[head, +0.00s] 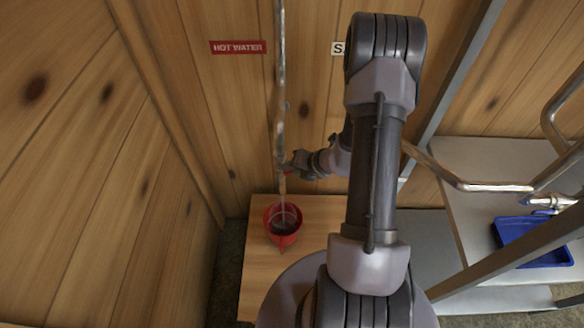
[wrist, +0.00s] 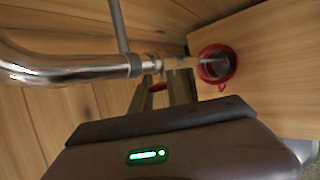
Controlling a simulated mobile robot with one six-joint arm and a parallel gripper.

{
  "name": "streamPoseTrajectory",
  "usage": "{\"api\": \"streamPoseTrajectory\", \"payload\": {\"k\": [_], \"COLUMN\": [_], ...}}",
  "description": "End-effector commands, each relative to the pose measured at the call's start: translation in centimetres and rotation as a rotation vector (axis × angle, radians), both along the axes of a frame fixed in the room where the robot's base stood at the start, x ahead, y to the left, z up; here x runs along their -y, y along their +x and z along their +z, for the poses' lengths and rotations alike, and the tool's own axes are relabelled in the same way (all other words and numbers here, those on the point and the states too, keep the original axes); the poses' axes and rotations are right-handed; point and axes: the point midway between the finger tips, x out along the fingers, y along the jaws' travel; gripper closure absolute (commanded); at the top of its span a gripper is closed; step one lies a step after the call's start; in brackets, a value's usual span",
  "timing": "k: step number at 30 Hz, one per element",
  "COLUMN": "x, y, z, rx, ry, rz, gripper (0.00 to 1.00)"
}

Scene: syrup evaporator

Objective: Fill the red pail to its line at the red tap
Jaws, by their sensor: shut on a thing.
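The red pail (head: 271,234) stands upright on the wooden bench under the metal pipe (head: 281,95); it also shows in the wrist view (wrist: 221,84). The pipe's end, with the tap (wrist: 150,66), is above the pail. A pale stream (wrist: 182,62) appears to run from the tap into the pail. The pail's inside looks dark; I cannot make out the level against its line. My gripper (head: 292,168) is at the tap, above the pail. Its fingers (wrist: 160,92) are shut on the red tap handle (wrist: 157,87), which is partly hidden between them.
A red "HOT WATER" sign (head: 238,47) is on the wooden wall beside the pipe. The bench (head: 262,278) has bare wood around the pail. At the right are a blue tray (head: 535,240), another metal pipe (head: 495,186) and grey frame posts. A plank wall closes off the left.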

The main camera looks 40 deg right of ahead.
Motion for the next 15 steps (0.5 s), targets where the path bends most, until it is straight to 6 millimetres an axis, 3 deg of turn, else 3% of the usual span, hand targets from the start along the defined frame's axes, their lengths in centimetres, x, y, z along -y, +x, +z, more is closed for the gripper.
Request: {"api": "streamPoseTrajectory", "payload": {"k": [1,3,4,15], "x": [0.01,0.01,0.0,0.22], "y": [0.01,0.01,0.01,-0.47], "z": [0.0,0.0,-0.01,0.65], "rx": [0.0,0.0,0.0,0.0], "ry": [0.0,0.0,0.0,0.001], "rz": [0.0,0.0,0.0,-0.002], "gripper": [0.74,0.6,0.58,0.58]}}
